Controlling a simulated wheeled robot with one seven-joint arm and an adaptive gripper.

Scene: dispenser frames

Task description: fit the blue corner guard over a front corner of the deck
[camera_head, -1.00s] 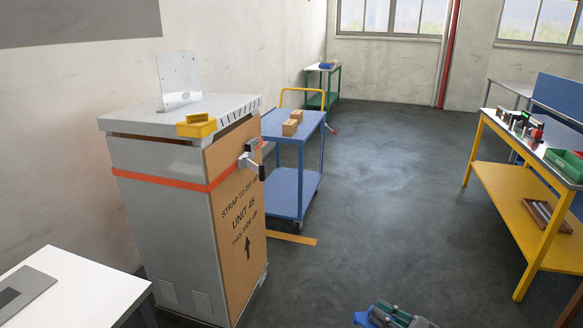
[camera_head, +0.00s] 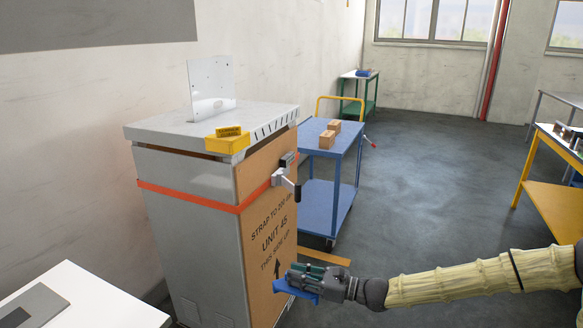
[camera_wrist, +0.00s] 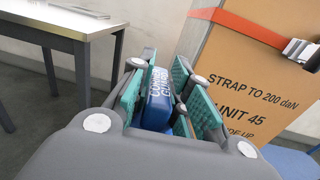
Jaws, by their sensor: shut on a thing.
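My gripper (camera_head: 312,276) is shut on the blue corner guard (camera_head: 296,292), low in front of the strapped cabinet's cardboard face in the head view. In the wrist view the guard (camera_wrist: 158,100), with white lettering, sits between the green finger pads; the fingers hide part of it. The deck (camera_head: 175,128) is the light grey top of the cabinet, well above my gripper. A yellow corner guard (camera_head: 226,146) sits on its near front corner. The deck's far front corner (camera_head: 294,108) looks bare.
An orange strap (camera_head: 190,194) with a metal ratchet (camera_head: 286,178) rings the cabinet. A clear upright bracket (camera_head: 211,85) stands on the deck. A blue cart (camera_head: 332,190) is behind, a white table (camera_head: 85,300) at lower left.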

